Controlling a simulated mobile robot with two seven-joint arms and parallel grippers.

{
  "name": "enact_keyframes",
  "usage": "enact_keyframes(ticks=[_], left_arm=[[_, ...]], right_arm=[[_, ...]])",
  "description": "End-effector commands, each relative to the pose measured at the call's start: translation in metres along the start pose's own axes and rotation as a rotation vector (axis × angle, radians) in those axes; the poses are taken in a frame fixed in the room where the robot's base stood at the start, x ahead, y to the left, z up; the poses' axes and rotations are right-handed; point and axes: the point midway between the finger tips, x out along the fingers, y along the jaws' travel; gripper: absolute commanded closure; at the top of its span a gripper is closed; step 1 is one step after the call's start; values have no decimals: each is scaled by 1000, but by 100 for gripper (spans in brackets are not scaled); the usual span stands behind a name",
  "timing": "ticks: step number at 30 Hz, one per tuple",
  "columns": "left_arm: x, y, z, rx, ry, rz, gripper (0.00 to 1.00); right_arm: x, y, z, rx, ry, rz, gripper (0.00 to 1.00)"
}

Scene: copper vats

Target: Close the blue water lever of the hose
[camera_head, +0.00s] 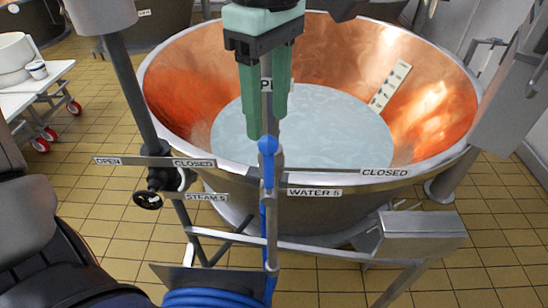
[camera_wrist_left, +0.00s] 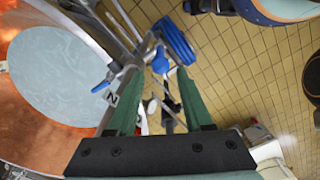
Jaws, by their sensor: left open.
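The blue water lever (camera_head: 267,147) stands on the pipe at the front rim of the copper vat, beside the "WATER 5" sign (camera_head: 314,192). My left gripper (camera_head: 265,125), with green fingers, is open and empty. In the head view its fingertips are just above the lever's tip. In the left wrist view the lever (camera_wrist_left: 106,79) shows left of the left finger, outside the gap between the fingertips (camera_wrist_left: 158,74). I cannot tell whether a finger touches it. The blue hose (camera_head: 215,298) hangs coiled below. My right gripper is not in view.
The copper vat (camera_head: 350,45) holds pale liquid behind the lever. A black valve wheel (camera_head: 147,200) and metal pipes crowd the left. A metal box (camera_head: 420,225) stands right of the lever.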

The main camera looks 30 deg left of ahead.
Motion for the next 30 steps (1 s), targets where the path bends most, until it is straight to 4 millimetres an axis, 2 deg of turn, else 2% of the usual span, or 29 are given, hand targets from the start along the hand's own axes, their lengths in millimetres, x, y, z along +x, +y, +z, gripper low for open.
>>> enact_keyframes(ticks=[9, 15, 20, 28, 30], left_arm=[[66, -1, 0, 1, -1, -5, 49], [93, -1, 0, -1, -1, -3, 49], [102, 0, 0, -1, -2, -1, 49], [103, 0, 0, -2, -3, 0, 49], [103, 0, 0, -2, -3, 1, 57]], right_arm=[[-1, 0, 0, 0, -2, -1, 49], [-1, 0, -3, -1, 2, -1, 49], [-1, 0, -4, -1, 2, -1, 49], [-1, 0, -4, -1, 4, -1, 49], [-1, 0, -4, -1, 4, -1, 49]])
